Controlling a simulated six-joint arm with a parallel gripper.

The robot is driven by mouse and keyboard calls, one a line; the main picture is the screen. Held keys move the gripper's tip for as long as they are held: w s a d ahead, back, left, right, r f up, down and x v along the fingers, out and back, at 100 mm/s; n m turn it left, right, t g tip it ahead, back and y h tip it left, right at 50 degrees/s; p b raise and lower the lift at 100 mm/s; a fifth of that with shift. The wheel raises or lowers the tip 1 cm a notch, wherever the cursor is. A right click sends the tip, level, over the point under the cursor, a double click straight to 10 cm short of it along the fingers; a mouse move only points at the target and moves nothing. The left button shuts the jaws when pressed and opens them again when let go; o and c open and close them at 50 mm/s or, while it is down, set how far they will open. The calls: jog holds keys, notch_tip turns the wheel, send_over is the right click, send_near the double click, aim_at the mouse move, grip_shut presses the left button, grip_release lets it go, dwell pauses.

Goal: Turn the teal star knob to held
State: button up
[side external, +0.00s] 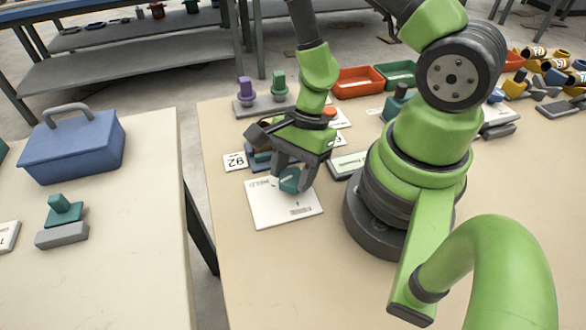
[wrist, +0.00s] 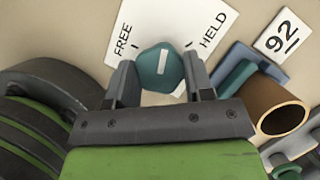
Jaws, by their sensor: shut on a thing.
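The teal star knob (wrist: 160,68) sits on a white plate (wrist: 150,22) with the printed words FREE and HELD. A white mark on the knob's top points up in the wrist view, between the two words and slightly toward the HELD side. My gripper (wrist: 159,78) is shut on the knob, one finger on each side. In the side view the knob (side external: 289,180) shows between the fingers of my gripper (side external: 292,178), and the plate (side external: 285,212) lies flat on the table. The fingers hide the knob's sides.
A brown tube (wrist: 283,115) in a blue holder (wrist: 240,68) and a card reading 92 (wrist: 282,37) stand close on the right in the wrist view. In the side view, a purple knob (side external: 246,89) and green knob (side external: 279,84) stand behind. The table's front left is clear.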

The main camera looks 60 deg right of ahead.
jog(key=o, duration=0.9)
